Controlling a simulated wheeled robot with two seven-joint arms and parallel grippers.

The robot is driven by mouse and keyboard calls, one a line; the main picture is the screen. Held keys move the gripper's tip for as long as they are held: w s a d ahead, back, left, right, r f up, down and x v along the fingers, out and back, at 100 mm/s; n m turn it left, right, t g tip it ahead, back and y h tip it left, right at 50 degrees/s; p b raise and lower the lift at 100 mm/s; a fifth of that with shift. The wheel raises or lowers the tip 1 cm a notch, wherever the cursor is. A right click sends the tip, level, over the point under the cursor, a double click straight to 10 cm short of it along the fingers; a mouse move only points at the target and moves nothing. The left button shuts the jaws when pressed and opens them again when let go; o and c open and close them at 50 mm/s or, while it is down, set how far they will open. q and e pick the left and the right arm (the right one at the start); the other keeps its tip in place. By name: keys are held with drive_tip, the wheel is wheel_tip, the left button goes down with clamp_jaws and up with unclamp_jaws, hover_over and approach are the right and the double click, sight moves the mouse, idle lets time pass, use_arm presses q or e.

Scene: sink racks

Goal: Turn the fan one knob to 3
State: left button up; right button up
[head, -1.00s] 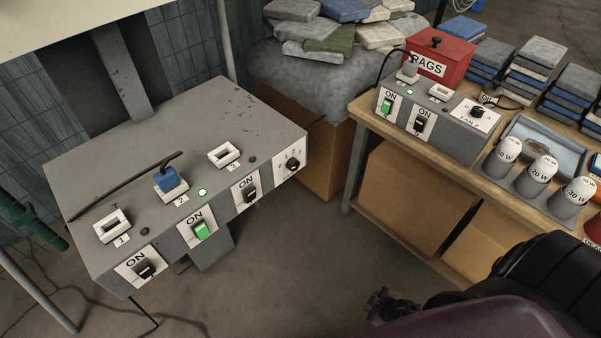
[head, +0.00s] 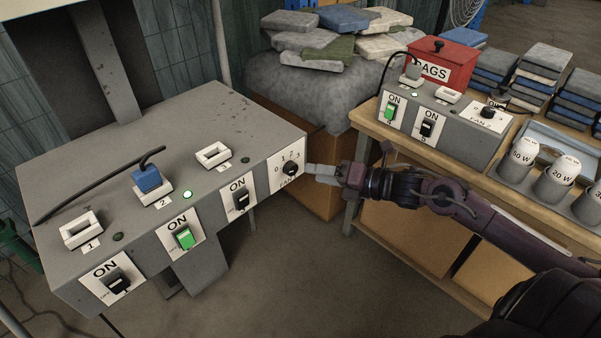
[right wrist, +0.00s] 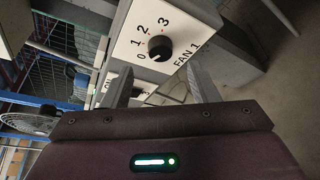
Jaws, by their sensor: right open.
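The fan one knob (head: 290,168) is a black dial on a white plate at the right end of the grey box's (head: 190,130) front face. In the right wrist view the knob (right wrist: 160,48) shows close up, with the marks 0, 1, 2, 3 and the label FAN 1. My left gripper is out of view.
The box also bears sockets, a blue plug (head: 146,178) and rocker switches, one lit green (head: 184,238). A second control box (head: 440,122) with a FAN 2 knob (head: 488,112) stands on the bench at right. A cardboard box (head: 318,185) stands behind my right gripper.

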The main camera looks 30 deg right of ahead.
sight(294, 170)
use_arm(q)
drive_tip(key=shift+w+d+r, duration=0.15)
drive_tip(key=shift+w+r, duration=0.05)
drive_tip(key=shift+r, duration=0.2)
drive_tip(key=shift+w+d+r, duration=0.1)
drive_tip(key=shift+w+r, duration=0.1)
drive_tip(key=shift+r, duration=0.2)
use_arm(e)
drive_tip(key=shift+x, duration=2.95)
drive_tip(key=shift+c, duration=0.4)
drive_tip(key=c, duration=0.9)
